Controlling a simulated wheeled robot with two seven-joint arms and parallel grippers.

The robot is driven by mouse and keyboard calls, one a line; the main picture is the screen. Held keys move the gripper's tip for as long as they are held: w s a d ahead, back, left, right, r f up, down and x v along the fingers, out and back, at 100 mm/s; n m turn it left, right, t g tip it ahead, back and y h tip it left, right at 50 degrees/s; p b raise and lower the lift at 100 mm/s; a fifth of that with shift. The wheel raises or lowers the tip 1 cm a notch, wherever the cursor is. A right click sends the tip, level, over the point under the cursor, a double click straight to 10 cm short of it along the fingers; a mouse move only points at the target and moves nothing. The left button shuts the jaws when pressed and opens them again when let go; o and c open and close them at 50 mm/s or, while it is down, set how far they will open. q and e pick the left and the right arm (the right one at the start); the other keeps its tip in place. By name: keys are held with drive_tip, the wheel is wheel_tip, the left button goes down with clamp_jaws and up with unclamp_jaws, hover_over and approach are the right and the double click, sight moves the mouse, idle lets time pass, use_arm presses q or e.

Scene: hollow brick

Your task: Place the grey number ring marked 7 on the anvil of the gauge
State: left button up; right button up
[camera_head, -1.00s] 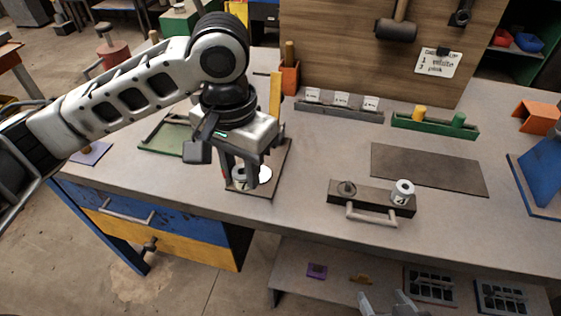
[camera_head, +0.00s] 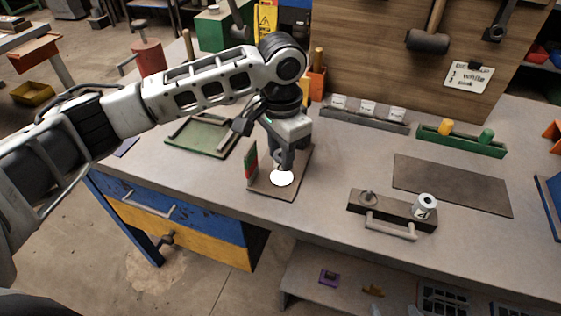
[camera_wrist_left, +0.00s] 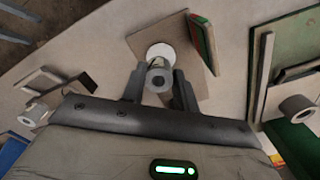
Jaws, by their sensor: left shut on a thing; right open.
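My left gripper (camera_head: 281,160) is shut on a grey ring (camera_wrist_left: 158,79), which sits between its fingertips in the left wrist view. I cannot read the ring's number. The gauge has a brown base plate (camera_head: 262,186), a white round anvil (camera_head: 282,179) and an upright red and green strip (camera_head: 251,163). The gripper is over the anvil, which also shows just beyond the ring in the left wrist view (camera_wrist_left: 160,50). I cannot tell whether ring and anvil touch. Only the tips of my right gripper (camera_head: 390,311) show at the bottom edge; it is open and empty.
A dark block with a handle (camera_head: 390,218) carries a peg and a numbered ring (camera_head: 424,206). A grey rack (camera_head: 366,118) with white labels and a green rack (camera_head: 461,140) stand behind. A green tray (camera_head: 203,137) lies left; a dark mat (camera_head: 452,184) lies right.

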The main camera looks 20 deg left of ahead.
sight(280, 176)
use_arm(q)
drive_tip(key=shift+w+a+f, duration=0.1)
drive_tip(key=shift+w+f, duration=0.15)
drive_tip(key=shift+f, duration=1.7)
drive_tip(key=o, duration=1.1)
drive_tip(key=shift+f, duration=0.1)
wheel_tip(280, 176, up, 12)
drive_tip(key=shift+r, duration=0.15)
